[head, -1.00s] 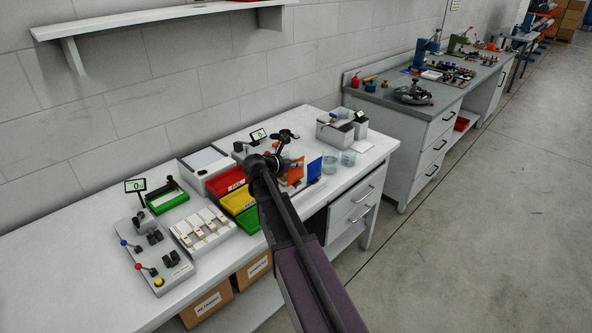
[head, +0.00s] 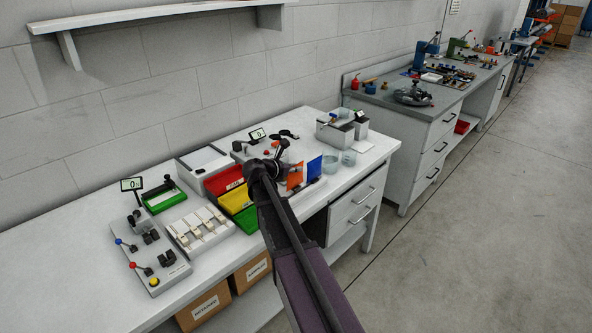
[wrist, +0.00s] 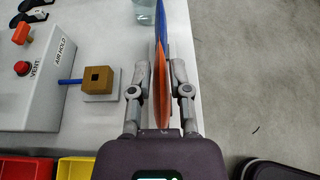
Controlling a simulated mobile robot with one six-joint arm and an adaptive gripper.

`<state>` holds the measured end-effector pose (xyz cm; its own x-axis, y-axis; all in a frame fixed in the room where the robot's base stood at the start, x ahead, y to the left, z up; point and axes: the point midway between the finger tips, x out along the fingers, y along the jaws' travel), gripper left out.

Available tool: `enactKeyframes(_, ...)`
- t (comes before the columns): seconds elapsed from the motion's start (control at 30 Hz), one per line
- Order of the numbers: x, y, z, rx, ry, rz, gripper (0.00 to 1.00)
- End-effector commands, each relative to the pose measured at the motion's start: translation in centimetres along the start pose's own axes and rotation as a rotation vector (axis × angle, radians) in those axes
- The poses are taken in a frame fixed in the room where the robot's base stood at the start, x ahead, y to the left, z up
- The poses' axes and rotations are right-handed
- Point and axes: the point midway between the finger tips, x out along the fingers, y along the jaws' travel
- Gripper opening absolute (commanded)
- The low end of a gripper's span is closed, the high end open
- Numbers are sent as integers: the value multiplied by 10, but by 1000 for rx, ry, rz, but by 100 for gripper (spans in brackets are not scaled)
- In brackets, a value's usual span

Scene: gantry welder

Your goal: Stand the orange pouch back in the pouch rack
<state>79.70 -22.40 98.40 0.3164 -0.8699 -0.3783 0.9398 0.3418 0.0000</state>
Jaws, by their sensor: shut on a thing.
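The orange pouch (head: 295,176) stands upright on edge near the front right of the white bench, just left of the blue pouch (head: 314,168). In the wrist view the orange pouch (wrist: 158,92) is a thin upright sheet between the two fingers of my gripper (wrist: 160,78). The fingers are closed in on it from both sides. The blue pouch (wrist: 161,22) shows beyond it, nearly in line. My arm hides the gripper in the head view. The pouch rack is not clearly visible, and I cannot tell whether the orange pouch's lower edge touches it.
Red, yellow and green bins (head: 236,198) stand left of my arm. Clear cups (head: 331,165) stand right of the pouches. Open floor lies to the right.

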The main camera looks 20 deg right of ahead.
Motion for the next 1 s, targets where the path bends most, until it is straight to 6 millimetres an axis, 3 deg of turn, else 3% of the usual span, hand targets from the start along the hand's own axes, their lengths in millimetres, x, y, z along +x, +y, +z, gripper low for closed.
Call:
enactKeyframes(0.87, 4, 0, -11, 0, 0, 1, 0)
enactKeyframes(0.9, 4, 0, -11, 0, 0, 1, 33)
enactKeyframes(1.0, 4, 0, -11, 0, 0, 1, 59)
